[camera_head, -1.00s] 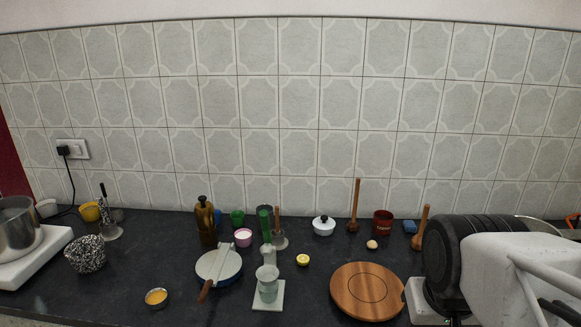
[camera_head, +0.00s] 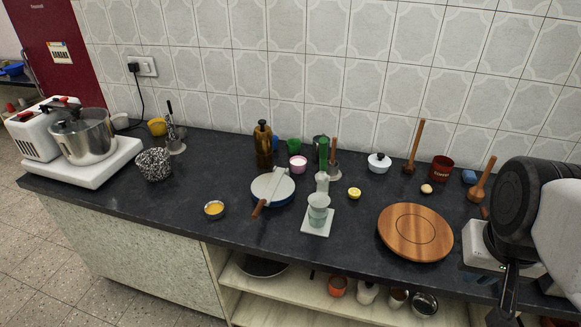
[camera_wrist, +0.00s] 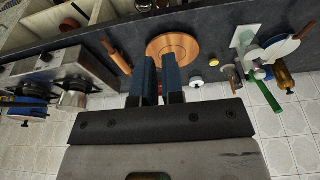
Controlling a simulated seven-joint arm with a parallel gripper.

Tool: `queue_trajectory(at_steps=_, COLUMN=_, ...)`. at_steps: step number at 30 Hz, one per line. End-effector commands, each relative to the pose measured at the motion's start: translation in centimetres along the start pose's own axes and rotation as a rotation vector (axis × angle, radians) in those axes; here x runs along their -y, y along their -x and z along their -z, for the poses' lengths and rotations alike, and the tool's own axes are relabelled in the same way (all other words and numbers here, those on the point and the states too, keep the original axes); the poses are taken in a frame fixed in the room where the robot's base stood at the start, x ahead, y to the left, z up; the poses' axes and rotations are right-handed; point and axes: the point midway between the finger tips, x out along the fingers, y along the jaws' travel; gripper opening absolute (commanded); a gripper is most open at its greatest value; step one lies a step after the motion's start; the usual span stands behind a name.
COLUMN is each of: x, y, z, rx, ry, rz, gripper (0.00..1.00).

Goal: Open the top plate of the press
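The press (camera_head: 272,186) is a round, flat device with a white top plate, a blue rim underneath and a wooden handle at its front left. It sits on the dark counter, left of centre in the head view. Its top plate looks down flat, with a pale bar across it.
A glass on a white tile (camera_head: 318,222) stands close right of the press. The counter left of the press is mostly clear.

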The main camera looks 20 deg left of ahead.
Motion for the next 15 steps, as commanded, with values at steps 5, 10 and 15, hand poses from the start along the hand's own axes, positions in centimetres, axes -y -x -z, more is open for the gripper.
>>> queue_trajectory(at_steps=5, x=0.2, y=0.1, z=0.6, rx=-0.002, ry=0.004, rz=-0.001, gripper=0.37)
queue_trajectory(at_steps=10, x=1.0, y=0.5, z=2.6, rx=-0.008, ry=0.014, rz=-0.004, gripper=0.45)
queue_trajectory(at_steps=15, x=2.5, y=1.0, z=6.0, rx=-0.024, ry=0.031, rz=-0.007, gripper=0.45)
